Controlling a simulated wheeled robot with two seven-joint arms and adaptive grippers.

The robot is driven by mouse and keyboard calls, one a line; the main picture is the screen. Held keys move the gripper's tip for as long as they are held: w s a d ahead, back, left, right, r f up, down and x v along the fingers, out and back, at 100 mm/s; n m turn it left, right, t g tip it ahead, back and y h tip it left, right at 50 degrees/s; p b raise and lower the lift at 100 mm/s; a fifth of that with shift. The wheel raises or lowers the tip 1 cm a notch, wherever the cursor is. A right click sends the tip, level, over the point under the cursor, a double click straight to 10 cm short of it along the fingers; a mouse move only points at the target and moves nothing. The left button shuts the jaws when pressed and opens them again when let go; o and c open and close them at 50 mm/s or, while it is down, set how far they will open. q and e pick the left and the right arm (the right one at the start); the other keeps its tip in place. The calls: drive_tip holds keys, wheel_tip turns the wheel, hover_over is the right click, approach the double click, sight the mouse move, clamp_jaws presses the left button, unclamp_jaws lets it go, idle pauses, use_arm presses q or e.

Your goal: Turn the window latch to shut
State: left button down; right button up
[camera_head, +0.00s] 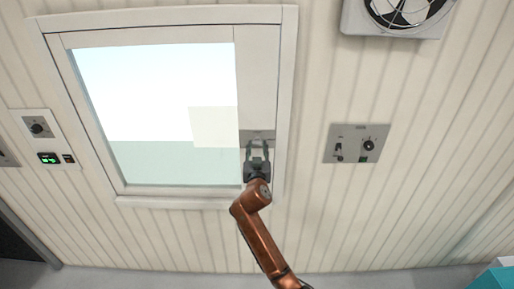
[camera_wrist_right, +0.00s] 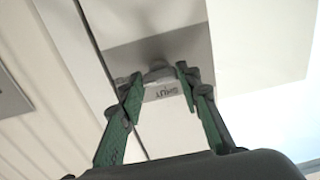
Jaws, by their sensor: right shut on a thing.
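The window (camera_head: 165,110) is set in a white frame on the ribbed wall. Its latch is at the right side of the window, on a grey plate (camera_head: 257,134), mostly hidden by my right gripper (camera_head: 258,148). In the right wrist view the latch's grey knob (camera_wrist_right: 158,73) sits between the green fingertips of my right gripper (camera_wrist_right: 160,79), which is shut on it. A label reading "SHUT" (camera_wrist_right: 166,91) shows beside the knob, upside down. The exact angle of the latch handle is hard to tell. My left gripper is not in view.
A grey panel (camera_head: 357,143) with a switch and a knob is on the wall right of the window. A white control panel (camera_head: 42,124) with a green display is at the left. A fan (camera_head: 400,28) is at the top right. The wall between them is clear.

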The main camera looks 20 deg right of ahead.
drive_tip(key=c, duration=0.5)
drive_tip(key=shift+n, duration=0.4)
drive_tip(key=n+p, duration=0.1)
drive_tip(key=n, duration=0.3)
drive_tip(key=shift+p, duration=0.4)
drive_tip(key=n+p, duration=0.1)
drive_tip(key=n, duration=0.2)
drive_tip(key=shift+r+n+p, duration=0.1)
drive_tip(key=shift+n+p, duration=0.2)
drive_tip(key=n+p, duration=0.2)
drive_tip(key=n, duration=0.2)
drive_tip(key=shift+n, duration=0.3)
drive_tip(key=n+p, duration=0.3)
drive_tip(key=n, duration=0.1)
drive_tip(key=shift+n, duration=0.4)
